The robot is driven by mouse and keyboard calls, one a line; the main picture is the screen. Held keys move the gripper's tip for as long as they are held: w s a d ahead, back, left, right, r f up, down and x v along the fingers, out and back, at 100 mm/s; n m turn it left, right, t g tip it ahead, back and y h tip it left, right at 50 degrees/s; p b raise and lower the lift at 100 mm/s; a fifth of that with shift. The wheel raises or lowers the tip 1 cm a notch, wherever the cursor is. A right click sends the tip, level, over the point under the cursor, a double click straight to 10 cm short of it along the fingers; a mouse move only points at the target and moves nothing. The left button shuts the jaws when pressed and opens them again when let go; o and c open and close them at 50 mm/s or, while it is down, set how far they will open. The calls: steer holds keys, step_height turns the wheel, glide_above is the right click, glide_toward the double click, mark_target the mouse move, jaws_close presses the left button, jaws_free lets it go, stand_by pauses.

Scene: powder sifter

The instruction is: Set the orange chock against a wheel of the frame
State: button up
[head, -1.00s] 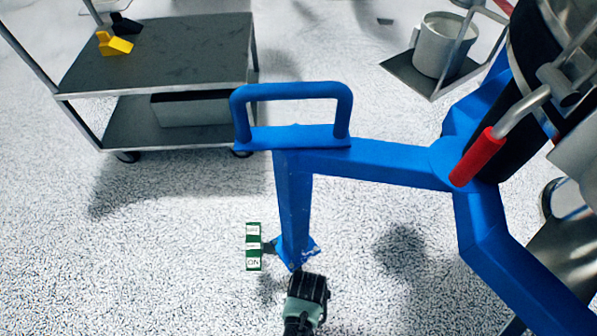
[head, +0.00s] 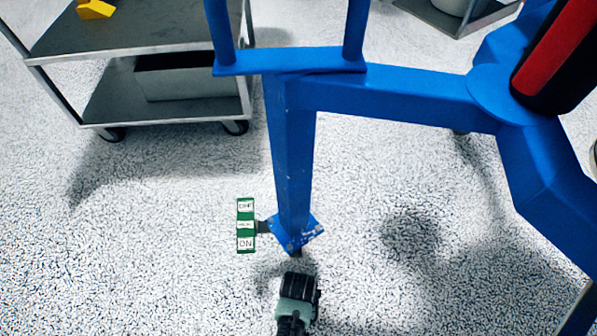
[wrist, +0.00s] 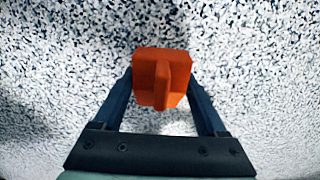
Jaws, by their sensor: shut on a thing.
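The orange chock (wrist: 148,72) is between the two fingers of my gripper (wrist: 160,90) in the wrist view, with a raised rib facing the camera. My gripper is shut on it, above the speckled floor. In the head view my gripper (head: 298,284) is just in front of the foot of the blue frame (head: 292,150), and the chock is hidden there. The frame's near leg ends in a blue foot plate (head: 296,235). The wheel under this foot is mostly hidden. A green and white ON/OFF plate (head: 246,226) sticks out left of the foot.
A grey steel trolley (head: 150,36) stands at the back left with a yellow chock-like piece (head: 95,9) on its top and a grey bin (head: 186,80) on its lower shelf. A red and black part (head: 560,55) sits on the frame at right.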

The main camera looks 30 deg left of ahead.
step_height(320, 180, down, 4)
steer(key=b, duration=0.3)
steer(key=shift+r, duration=0.25)
steer(key=o, duration=1.5)
steer(key=shift+f, duration=0.2)
step_height(320, 180, up, 12)
steer(key=p, duration=0.9)
steer(key=shift+r, duration=0.2)
